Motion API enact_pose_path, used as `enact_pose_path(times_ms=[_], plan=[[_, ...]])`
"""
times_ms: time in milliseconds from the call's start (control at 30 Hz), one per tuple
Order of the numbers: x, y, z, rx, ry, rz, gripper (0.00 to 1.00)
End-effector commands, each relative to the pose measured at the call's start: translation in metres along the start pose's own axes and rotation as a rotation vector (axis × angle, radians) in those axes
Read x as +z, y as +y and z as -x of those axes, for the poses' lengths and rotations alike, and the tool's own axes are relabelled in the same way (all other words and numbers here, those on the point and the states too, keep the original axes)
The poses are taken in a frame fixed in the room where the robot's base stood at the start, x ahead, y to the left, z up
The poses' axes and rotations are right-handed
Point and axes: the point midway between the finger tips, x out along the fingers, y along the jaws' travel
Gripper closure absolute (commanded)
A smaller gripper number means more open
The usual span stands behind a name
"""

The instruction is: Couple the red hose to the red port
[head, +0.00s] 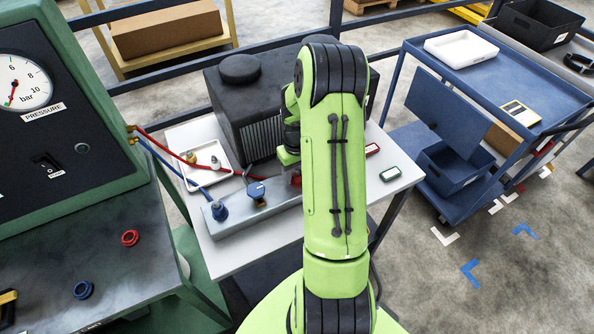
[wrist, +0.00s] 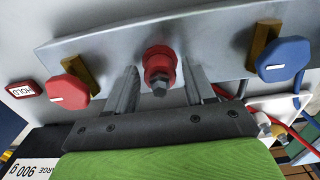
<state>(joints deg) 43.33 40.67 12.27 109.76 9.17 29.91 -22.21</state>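The red hose (head: 163,147) runs from the green cabinet across a white tray towards my gripper; a stretch of it shows at right in the wrist view (wrist: 284,125). A red fitting with a metal hex end (wrist: 158,65) stands at the middle of the grey manifold (wrist: 215,38), at the red port's place. I cannot tell where the port ends and any hose coupling begins. My gripper (wrist: 160,80) is open, one finger on each side of this fitting, with visible gaps. In the head view my arm hides most of the fitting and fingers.
A blue-handled valve (wrist: 285,60) and a red-handled valve (wrist: 68,92) flank the fitting. The blue hose (head: 170,168) reaches a blue coupling (head: 219,210) on the manifold. A black finned unit (head: 245,105) stands behind. A blue trolley (head: 420,105) is at right.

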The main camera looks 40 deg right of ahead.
Motion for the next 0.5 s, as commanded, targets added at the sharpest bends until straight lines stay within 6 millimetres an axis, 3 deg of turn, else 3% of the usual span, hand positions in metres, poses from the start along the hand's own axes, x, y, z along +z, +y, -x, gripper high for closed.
enact_pose_path(times_ms=[333,500], plan=[[0.000,0.000,0.001,0.000,0.000,0.000,0.34],[-0.001,0.001,0.024,0.003,0.004,0.000,0.34]])
